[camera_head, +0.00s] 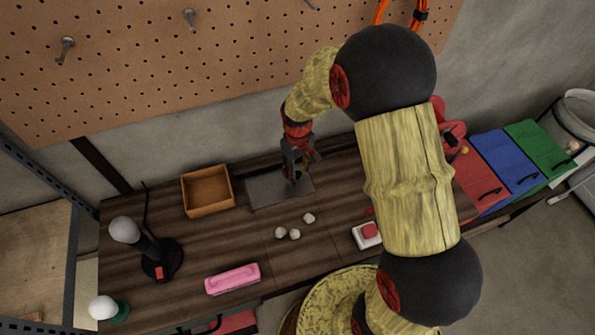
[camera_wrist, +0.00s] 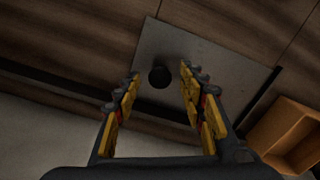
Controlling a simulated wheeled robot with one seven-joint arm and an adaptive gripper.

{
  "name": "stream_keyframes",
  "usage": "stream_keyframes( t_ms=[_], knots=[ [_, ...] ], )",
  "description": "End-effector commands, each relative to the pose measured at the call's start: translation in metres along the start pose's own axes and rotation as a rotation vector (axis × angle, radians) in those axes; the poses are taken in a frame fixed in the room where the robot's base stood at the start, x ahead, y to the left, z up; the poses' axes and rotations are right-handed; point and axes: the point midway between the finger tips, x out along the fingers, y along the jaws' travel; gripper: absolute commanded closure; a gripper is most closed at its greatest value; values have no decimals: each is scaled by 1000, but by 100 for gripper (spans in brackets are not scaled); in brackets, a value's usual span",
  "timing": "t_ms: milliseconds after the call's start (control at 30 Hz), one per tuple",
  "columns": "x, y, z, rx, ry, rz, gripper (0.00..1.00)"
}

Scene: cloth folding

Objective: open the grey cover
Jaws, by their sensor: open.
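The grey cover (camera_head: 262,191) is a flat rectangular plate at the back of the wooden table, right of the small wooden box. In the wrist view the cover (camera_wrist: 215,75) has a dark round spot (camera_wrist: 160,77); I cannot tell whether it is a knob or a hole. My gripper (camera_head: 296,179) points down over the right part of the cover. In the wrist view its two yellow-padded fingers (camera_wrist: 160,70) are apart, with the round spot between their tips and nothing held. Whether the fingers touch the cover is unclear.
An open wooden box (camera_head: 208,208) stands left of the cover. Several pale lumps (camera_head: 288,233) lie in front of it. A pink case (camera_head: 232,279), a red button (camera_head: 369,231) and a lamp (camera_head: 160,258) stand nearer the front. The pegboard (camera_head: 200,80) wall rises behind.

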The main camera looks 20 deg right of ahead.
Motion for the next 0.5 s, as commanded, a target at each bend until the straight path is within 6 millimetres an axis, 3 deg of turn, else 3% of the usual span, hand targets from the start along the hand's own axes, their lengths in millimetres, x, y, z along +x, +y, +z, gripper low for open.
stream_keyframes(
  t_ms=[267,500],
  knots=[
    [1,0,0,0,1,0,59],
    [1,0,0,0,1,0,73]
  ],
)
